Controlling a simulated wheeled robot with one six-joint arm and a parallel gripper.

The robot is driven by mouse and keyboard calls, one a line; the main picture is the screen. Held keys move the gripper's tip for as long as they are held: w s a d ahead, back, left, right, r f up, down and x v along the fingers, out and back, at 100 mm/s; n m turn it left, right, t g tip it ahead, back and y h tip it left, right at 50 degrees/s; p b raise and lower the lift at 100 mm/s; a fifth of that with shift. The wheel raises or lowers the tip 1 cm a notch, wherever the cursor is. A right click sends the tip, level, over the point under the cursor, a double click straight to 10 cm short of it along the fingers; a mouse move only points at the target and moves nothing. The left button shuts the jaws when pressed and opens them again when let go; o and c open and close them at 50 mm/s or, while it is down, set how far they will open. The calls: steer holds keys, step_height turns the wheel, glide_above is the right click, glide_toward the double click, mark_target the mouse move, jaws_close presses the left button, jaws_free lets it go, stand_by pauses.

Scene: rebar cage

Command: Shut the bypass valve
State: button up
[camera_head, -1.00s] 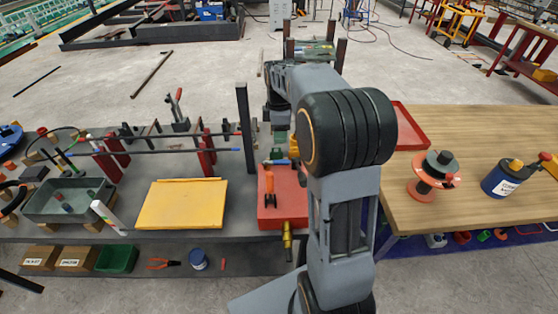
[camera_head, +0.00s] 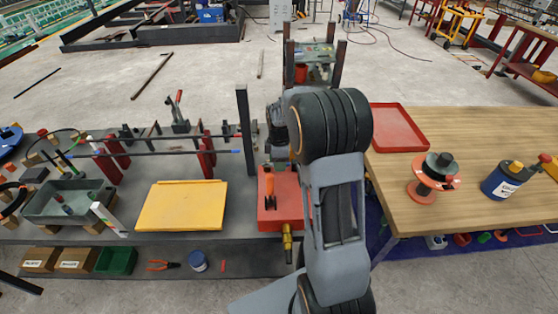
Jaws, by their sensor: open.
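A red block-like unit (camera_head: 287,212) stands at the right end of the grey bench. I cannot tell which part is the bypass valve. My gripper (camera_head: 277,158) is over the back edge of the red unit, behind the orange lever and apart from it. It is open, small and partly hidden by my own arm. My arm also covers the unit's right side and back.
A yellow tray (camera_head: 182,207) lies left of the red unit, and a dark upright post (camera_head: 245,125) stands close behind it. Rods on red stands (camera_head: 207,160) fill the left. The wooden table (camera_head: 470,130) carries a red tray (camera_head: 398,128) and an orange spool (camera_head: 432,178).

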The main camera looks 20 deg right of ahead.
steer(key=shift+c, duration=0.3)
jaws_close()
